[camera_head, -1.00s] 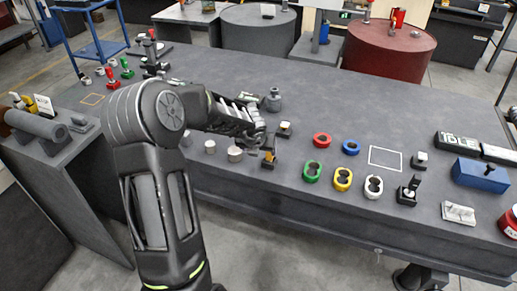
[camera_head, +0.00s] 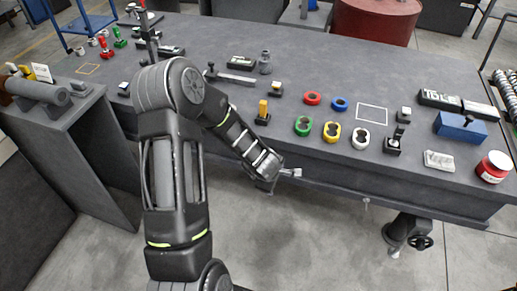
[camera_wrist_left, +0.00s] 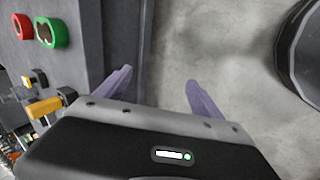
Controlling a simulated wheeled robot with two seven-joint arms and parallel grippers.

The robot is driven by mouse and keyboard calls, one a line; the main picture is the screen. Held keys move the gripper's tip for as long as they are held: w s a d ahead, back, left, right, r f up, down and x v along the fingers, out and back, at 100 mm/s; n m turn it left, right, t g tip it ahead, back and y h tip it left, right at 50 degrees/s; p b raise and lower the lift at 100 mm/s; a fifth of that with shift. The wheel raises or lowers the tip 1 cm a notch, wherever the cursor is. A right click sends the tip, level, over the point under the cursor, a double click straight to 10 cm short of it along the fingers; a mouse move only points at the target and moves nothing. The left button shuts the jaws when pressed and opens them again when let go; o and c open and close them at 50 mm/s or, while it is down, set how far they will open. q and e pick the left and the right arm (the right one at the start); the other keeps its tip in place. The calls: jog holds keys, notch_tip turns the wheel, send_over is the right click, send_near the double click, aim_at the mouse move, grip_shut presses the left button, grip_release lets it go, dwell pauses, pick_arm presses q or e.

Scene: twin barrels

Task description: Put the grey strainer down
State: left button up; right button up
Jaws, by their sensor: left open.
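My left gripper (camera_head: 292,172) is past the front edge of the table in the head view, low over the floor side. Its two fingers are spread apart with nothing between them in the left wrist view (camera_wrist_left: 158,80), where bare concrete floor shows behind them. I cannot pick out the grey strainer for certain. A small grey piece with a narrow top (camera_head: 265,64) stands upright on the table, well away from the gripper. My left arm covers part of the table where two short grey cylinders stood earlier. My right gripper is not in view.
The grey table (camera_head: 320,62) carries a yellow-topped holder (camera_head: 262,110), a red ring (camera_head: 312,99), a blue ring (camera_head: 339,104) and a green ring (camera_head: 303,126). A white square outline (camera_head: 372,114) is empty. A blue box (camera_head: 460,127) stands at right.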

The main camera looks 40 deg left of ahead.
pick_arm(q)
jog(key=s+d+f+m+g+h, duration=0.2)
jog(key=s+d+f+m, duration=0.3)
jog(key=s+d+m, duration=0.4)
jog(key=s+d+f+m+g+h, duration=0.2)
jog(key=s+d+f+m, duration=0.3)
jog(key=s+d+m, duration=0.4)
jog(key=s+d+h, duration=0.1)
jog(key=s+d, duration=0.3)
jog(key=d, duration=0.4)
jog(key=shift+s+d+m+g+h, duration=0.35)
jog(key=shift+m+g+h, duration=0.05)
jog(key=shift+c, duration=0.6)
